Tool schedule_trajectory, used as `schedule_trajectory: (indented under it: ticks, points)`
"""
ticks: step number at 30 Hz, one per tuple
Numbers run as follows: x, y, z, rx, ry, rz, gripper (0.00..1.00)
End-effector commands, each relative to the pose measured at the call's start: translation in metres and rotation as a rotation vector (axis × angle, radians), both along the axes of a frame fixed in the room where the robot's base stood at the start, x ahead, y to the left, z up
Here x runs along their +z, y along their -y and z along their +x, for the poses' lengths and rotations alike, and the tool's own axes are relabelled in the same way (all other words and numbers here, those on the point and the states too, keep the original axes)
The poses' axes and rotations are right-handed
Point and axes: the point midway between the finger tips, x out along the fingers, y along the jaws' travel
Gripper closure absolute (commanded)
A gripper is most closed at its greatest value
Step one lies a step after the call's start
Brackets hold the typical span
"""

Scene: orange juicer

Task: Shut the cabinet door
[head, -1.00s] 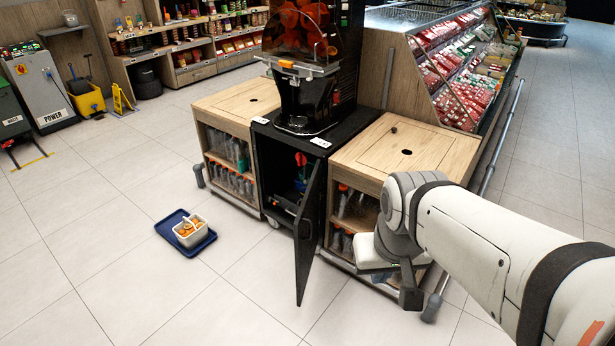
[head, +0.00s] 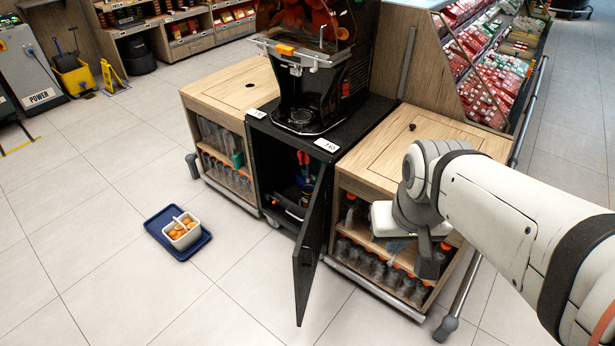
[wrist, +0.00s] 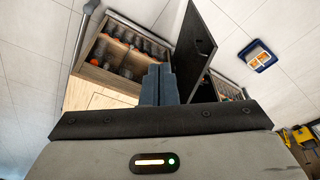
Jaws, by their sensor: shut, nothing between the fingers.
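The black cabinet door (head: 311,246) stands open, swung out toward me from the black cabinet under the juicer (head: 305,75). Inside the cabinet (head: 291,182) are items with red and teal parts. In the wrist view the door (wrist: 194,45) rises just beyond and right of my fingertips. My gripper (wrist: 158,72) is shut and empty, in front of the right wooden shelf unit, on the right, outer side of the door. Whether the fingertips touch the door I cannot tell.
Wooden units with bottles flank the cabinet, one left (head: 240,90) and one right (head: 408,152). A blue tray (head: 154,224) with a white basket (head: 182,231) of oranges lies on the floor to the left. The floor before the door is clear.

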Motion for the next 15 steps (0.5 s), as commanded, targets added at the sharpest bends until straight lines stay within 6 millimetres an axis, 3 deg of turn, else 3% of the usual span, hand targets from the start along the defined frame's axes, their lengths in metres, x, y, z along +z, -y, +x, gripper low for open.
schedule_trajectory:
  ticks: [10,13,15]
  points:
    - [-0.008,-0.001,0.0,-0.015,-0.018,0.012,1.0]
    - [-0.032,-0.006,0.001,-0.067,-0.084,0.061,1.0]
    - [-0.06,-0.014,0.002,-0.131,-0.165,0.119,1.0]
